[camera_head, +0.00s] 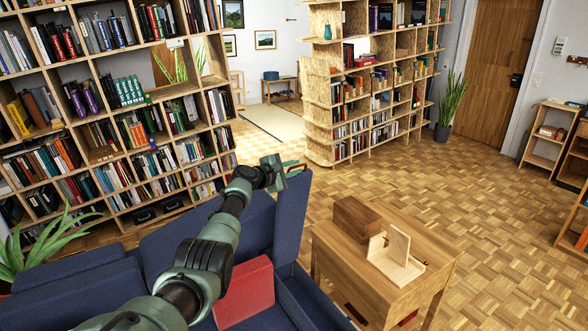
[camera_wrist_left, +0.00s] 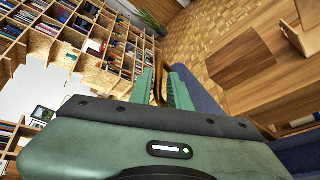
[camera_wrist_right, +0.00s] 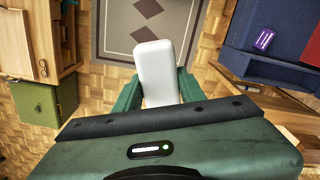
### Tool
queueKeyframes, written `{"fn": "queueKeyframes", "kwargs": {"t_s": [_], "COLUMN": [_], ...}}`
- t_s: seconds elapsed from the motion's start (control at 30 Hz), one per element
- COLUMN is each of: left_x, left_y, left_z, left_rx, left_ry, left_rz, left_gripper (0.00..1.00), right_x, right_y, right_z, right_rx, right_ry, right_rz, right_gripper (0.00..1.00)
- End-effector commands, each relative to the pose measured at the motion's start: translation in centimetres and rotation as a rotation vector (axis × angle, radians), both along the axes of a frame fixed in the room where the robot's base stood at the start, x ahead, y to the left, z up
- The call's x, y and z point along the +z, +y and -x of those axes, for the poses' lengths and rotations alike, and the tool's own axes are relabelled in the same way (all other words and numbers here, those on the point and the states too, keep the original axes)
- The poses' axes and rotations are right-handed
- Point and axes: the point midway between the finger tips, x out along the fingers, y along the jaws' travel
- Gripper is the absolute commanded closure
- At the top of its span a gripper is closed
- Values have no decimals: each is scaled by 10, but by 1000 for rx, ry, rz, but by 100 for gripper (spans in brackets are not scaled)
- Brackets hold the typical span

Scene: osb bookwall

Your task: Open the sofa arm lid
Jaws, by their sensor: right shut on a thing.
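The sofa arm lid (camera_head: 291,215) is a blue padded panel standing upright above the sofa's right arm. The open arm box (camera_head: 303,298) shows below it, and its inside is mostly hidden. A brown strap (camera_head: 296,168) sits at the lid's top edge. My left gripper (camera_head: 277,172) is at that top edge beside the strap. In the left wrist view the brown strap (camera_wrist_left: 157,88) lies between its fingers, which stand apart with a gap; contact is unclear. In the right wrist view my right gripper (camera_wrist_right: 157,92) is shut on a white rounded block (camera_wrist_right: 158,70).
A wooden table (camera_head: 405,240) with a brown box (camera_head: 357,218) and a pale wooden stand (camera_head: 396,258) stands close right of the sofa arm. A red cushion (camera_head: 246,289) lies on the sofa. Bookshelves (camera_head: 110,100) rise behind; parquet beyond the table is clear.

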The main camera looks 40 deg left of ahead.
Motion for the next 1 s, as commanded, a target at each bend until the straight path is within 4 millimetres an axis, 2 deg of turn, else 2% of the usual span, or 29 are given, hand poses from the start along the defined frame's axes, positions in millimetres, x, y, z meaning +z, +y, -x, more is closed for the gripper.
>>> {"fn": "queueKeyframes", "kwargs": {"t_s": [0.17, 0.37, 0.5, 1.0], "left_x": [1, 4, 9, 21], "left_y": [0, 1, 0, 0], "left_z": [1, 15, 32, 104], "left_rx": [0, 0, -1, 0], "left_ry": [0, 0, 2, 0], "left_rz": [0, -3, -5, -1], "left_gripper": [82, 82, 82, 82], "right_x": [1, 10, 19, 15], "right_y": [0, 0, 0, 0], "right_z": [0, 0, 0, 0], "right_rx": [0, 0, 0, 0], "right_ry": [0, 0, 0, 0], "right_rz": [0, 0, 0, 0], "right_gripper": [98, 98, 98, 98]}}
